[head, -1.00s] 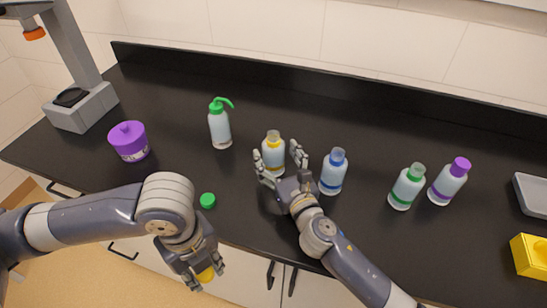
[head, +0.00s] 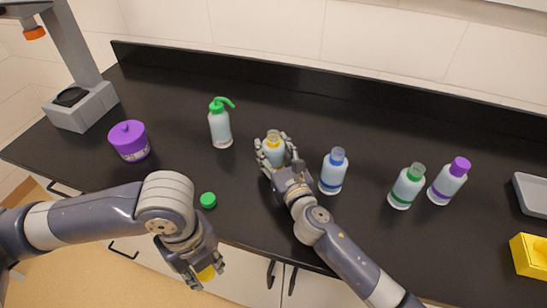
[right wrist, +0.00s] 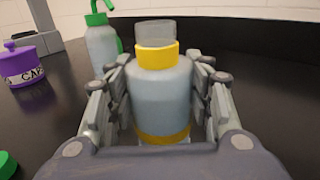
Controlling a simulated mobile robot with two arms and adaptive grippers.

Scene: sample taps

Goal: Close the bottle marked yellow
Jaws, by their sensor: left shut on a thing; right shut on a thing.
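The bottle marked yellow (head: 273,151) stands upright on the black counter, with a yellow neck ring and an open, clear mouth. In the right wrist view the bottle (right wrist: 161,95) sits between both fingers, with a yellow band near its base. My right gripper (head: 274,150) is shut on its body from the front; it also shows in the right wrist view (right wrist: 160,110). My left gripper (head: 207,278) is shut on a yellow cap (head: 206,273), low in front of the counter edge and apart from the bottle.
A blue-marked bottle (head: 333,172) stands just right of my right gripper. A green-marked bottle (head: 407,187) and a purple-capped one (head: 448,182) stand farther right. A green wash bottle (head: 220,124), purple jar (head: 129,141) and loose green cap (head: 208,200) are to the left.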

